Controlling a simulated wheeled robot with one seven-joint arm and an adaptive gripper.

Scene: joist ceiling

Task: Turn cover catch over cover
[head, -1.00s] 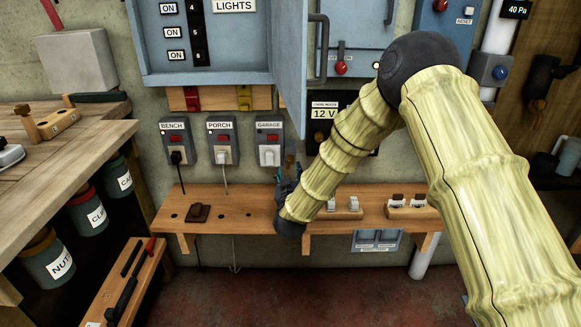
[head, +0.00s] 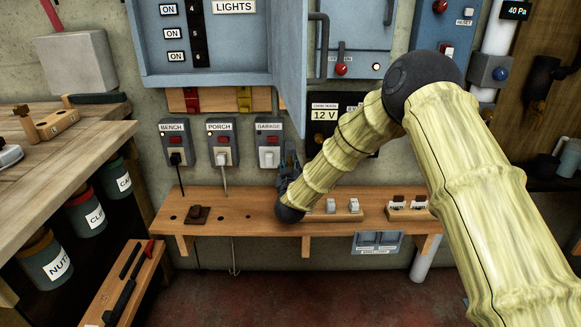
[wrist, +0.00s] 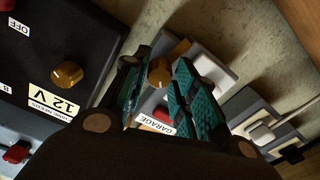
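The cover catch appears to be a small brass knob (wrist: 160,72), seen between my fingertips in the wrist view; it is hidden behind my gripper in the head view. It sits beside the GARAGE box (head: 269,134), which has a red switch and a white plug or cover piece (head: 268,158). Which part is the cover I cannot tell for sure. My gripper (wrist: 167,70) is open, its teal-padded fingers on either side of the knob with small gaps showing. Whether a pad touches it is unclear. In the head view my gripper (head: 289,165) is just right of the GARAGE box.
A black 12 V panel (head: 325,115) with a brass knob (wrist: 67,75) is close to my gripper. A wooden shelf (head: 235,205) runs below. The open blue cabinet door (head: 290,60) hangs above. PORCH (head: 221,145) and BENCH (head: 176,145) boxes stand to the left.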

